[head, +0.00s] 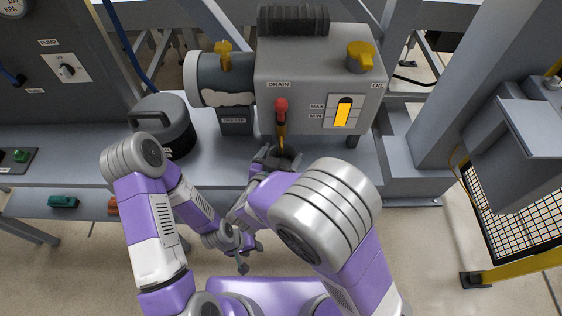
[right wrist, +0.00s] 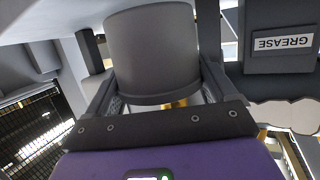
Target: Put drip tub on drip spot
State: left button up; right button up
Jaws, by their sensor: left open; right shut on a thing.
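The drip tub (right wrist: 152,55) is a plain grey round tub, filling the middle of the right wrist view. My right gripper (head: 275,160) is shut on it, with one finger on each side. In the head view the gripper is just below the red-knobbed drain tap (head: 281,106), at the front of the grey machine, and it and my arm mostly hide the tub. I cannot tell whether the tub touches the bench. The drip spot is not visible. My left gripper (head: 242,252) is open and empty, low in front of the bench edge.
The grey machine (head: 310,75) stands on the bench (head: 225,165), with an oil gauge (head: 344,112) and yellow cap at right. A dark lidded pot (head: 160,125) with a handle stands at left. A grey post (head: 465,85) and a mesh guard (head: 510,215) are at right.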

notch_tip(320, 180, down, 2)
jog(key=shift+f+b, duration=0.2)
jog(key=shift+b, duration=0.2)
jog(key=shift+w+f, duration=0.1)
jog(key=shift+w, duration=0.15)
pick_arm(q)
jog(key=shift+f, duration=0.85)
pick_arm(e)
jog(key=o, duration=0.9)
pick_arm(q)
jog(key=shift+f, duration=0.1)
